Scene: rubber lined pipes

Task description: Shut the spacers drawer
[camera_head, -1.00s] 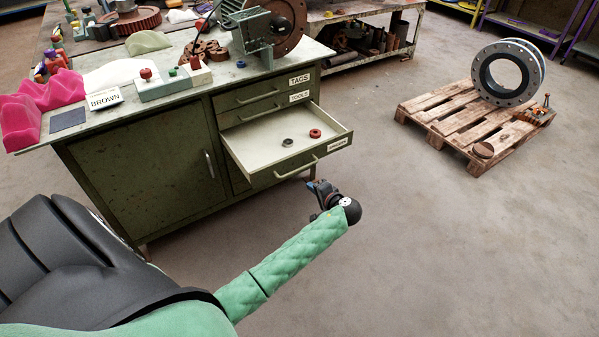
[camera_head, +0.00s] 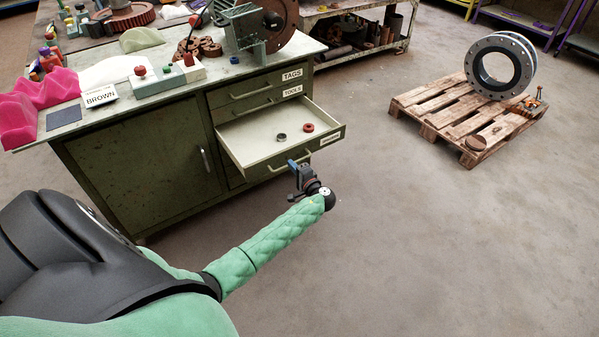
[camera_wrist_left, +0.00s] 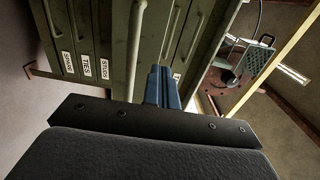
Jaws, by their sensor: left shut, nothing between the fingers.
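The spacers drawer (camera_head: 266,171) is pulled out of the green cabinet (camera_head: 135,165), below the TAGS and TOOLS drawers. Its label is too small to read clearly. A grey ring (camera_head: 281,137) and a red ring (camera_head: 308,128) lie in its pale tray. My left gripper (camera_head: 293,165) is shut and empty in front of the drawer front, close to its handle (camera_head: 302,158); I cannot tell whether it touches. In the left wrist view its blue fingers (camera_wrist_left: 162,88) point at the drawer fronts, beside a long handle (camera_wrist_left: 135,45). My right gripper is not in view.
The TOOLS drawer (camera_head: 262,107) and TAGS drawer (camera_head: 255,88) above are closed. The cabinet top (camera_head: 130,108) holds a pink wavy piece, a BROWN sign and button boxes. A pallet (camera_head: 455,115) with a flanged ring stands at the right. Floor in front is clear.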

